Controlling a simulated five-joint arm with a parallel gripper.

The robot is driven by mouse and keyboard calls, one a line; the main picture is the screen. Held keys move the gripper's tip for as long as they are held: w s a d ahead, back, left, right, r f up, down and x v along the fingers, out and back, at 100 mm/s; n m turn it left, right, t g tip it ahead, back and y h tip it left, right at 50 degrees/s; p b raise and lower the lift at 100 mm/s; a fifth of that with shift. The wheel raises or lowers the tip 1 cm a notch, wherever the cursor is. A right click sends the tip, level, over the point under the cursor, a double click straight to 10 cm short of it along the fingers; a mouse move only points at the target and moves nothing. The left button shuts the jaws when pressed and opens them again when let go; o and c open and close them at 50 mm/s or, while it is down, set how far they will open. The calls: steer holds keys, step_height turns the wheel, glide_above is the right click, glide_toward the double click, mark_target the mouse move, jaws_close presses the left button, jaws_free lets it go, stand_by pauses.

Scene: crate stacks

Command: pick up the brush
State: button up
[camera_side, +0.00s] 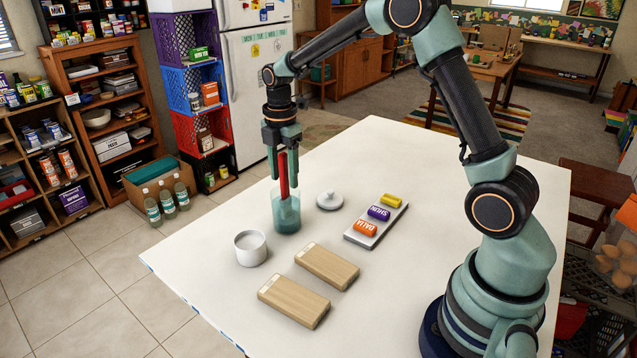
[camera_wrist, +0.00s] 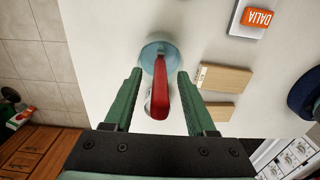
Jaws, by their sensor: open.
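The brush (camera_side: 284,176) shows as a red handle standing nearly upright in a teal see-through cup (camera_side: 286,214) on the white table. Its lower end is hidden in the cup. My gripper (camera_side: 283,165) is above the cup, with its fingers pointing down around the upper part of the handle. In the wrist view, the red handle (camera_wrist: 161,96) lies between the two open fingers (camera_wrist: 160,74), with a gap on both sides. The cup (camera_wrist: 158,54) shows beyond it.
A white pot (camera_side: 251,249) stands in front of the cup, and a white lid (camera_side: 329,201) lies right of it. Two wooden blocks (camera_side: 327,266) (camera_side: 294,299) lie in front. A grey tray (camera_side: 361,239) holds yellow, purple and orange labelled pieces. The far tabletop is clear.

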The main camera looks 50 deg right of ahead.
steer(key=shift+f, duration=0.15)
jaws_close()
